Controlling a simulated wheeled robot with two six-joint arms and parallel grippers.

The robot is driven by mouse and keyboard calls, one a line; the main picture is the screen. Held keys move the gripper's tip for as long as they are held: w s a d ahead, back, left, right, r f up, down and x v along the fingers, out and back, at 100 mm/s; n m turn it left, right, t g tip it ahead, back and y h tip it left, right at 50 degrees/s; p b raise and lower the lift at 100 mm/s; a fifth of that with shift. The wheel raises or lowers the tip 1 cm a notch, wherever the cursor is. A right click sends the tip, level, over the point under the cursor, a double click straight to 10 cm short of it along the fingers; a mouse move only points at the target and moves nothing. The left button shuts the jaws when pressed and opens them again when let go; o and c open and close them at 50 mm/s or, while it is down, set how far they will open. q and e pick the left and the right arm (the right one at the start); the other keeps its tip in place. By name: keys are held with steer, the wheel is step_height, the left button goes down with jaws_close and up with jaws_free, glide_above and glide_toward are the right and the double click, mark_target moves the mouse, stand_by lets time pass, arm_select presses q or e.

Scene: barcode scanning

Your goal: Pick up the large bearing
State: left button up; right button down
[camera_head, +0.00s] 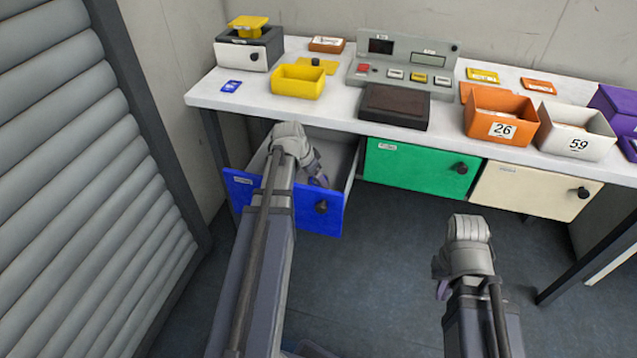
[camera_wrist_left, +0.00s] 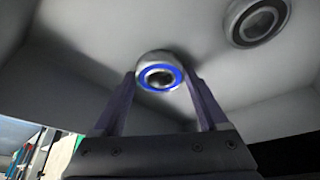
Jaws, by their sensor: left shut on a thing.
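My left arm reaches into the open blue drawer (camera_head: 240,188) under the table. My left gripper (camera_head: 320,178) is inside the drawer. In the left wrist view, its two purple fingers are shut on a silver bearing with a blue ring (camera_wrist_left: 160,72). A second bearing, silver with a dark ring (camera_wrist_left: 257,22), lies apart from the fingers at the upper right of that view. The views do not clearly show which bearing is larger. No bearing can be made out in the head view. My right gripper (camera_head: 442,290) hangs in front of the table, mostly hidden by its wrist.
Shut green (camera_head: 415,170) and cream (camera_head: 535,192) drawers sit right of the blue one. The white tabletop (camera_head: 335,118) holds a grey control panel (camera_head: 405,60), a dark pad (camera_head: 395,105), a yellow bin (camera_head: 298,82), an orange bin (camera_head: 500,115) and a white bin (camera_head: 575,130).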

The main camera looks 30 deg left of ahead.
mark_target(316, 182)
arm_select(q)
steer(key=c, duration=0.9)
steer(key=shift+r, duration=0.15)
step_height(316, 182, up, 10)
steer(key=p, duration=1)
